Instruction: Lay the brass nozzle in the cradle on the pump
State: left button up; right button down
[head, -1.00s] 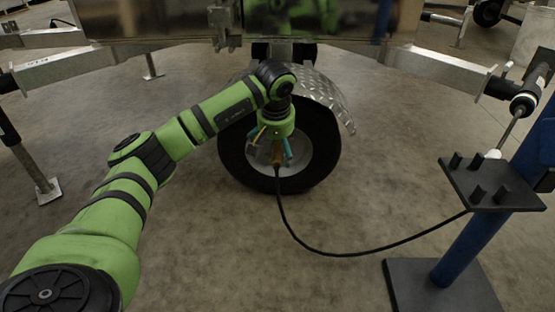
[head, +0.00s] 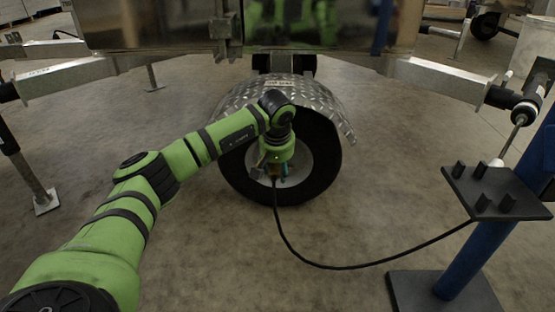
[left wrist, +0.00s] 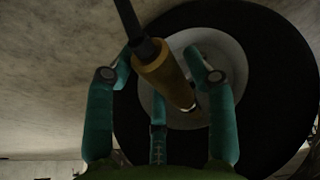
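The brass nozzle (left wrist: 163,72) sits between the teal fingers of my left gripper (left wrist: 162,62) in the left wrist view. The fingers close in on it from both sides, and its tip points toward the wheel. In the head view, the left gripper (head: 273,172) points down in front of the wheel hub and largely hides the nozzle. A black hose (head: 335,267) runs from the nozzle to the pump (head: 476,255), which has a blue post at the right. Its cradle (head: 514,206) is a dark plate with several upright pegs, empty. My right gripper is out of view.
The trailer wheel (head: 322,165) and its diamond-plate fender (head: 320,100) are right behind the left gripper. A grey trailer beam (head: 440,80) runs above toward the pump. The concrete floor between wheel and pump is clear except for the hose.

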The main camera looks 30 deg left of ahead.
pick_arm(q)
jog(key=c, duration=0.4)
jog(key=shift+s+a, duration=0.1)
jog(key=shift+s+d+p, duration=0.25)
jog(key=shift+s+p, duration=0.1)
jog(key=shift+s, duration=0.15)
jog(key=shift+s+d, duration=0.15)
jog(key=shift+s, duration=0.15)
jog(key=shift+c, duration=0.7)
jog(key=s+d+p, duration=0.1)
jog(key=s+d, duration=0.1)
jog(key=shift+s+p, duration=0.3)
jog(key=shift+p, duration=0.1)
jog(key=shift+r, duration=0.1)
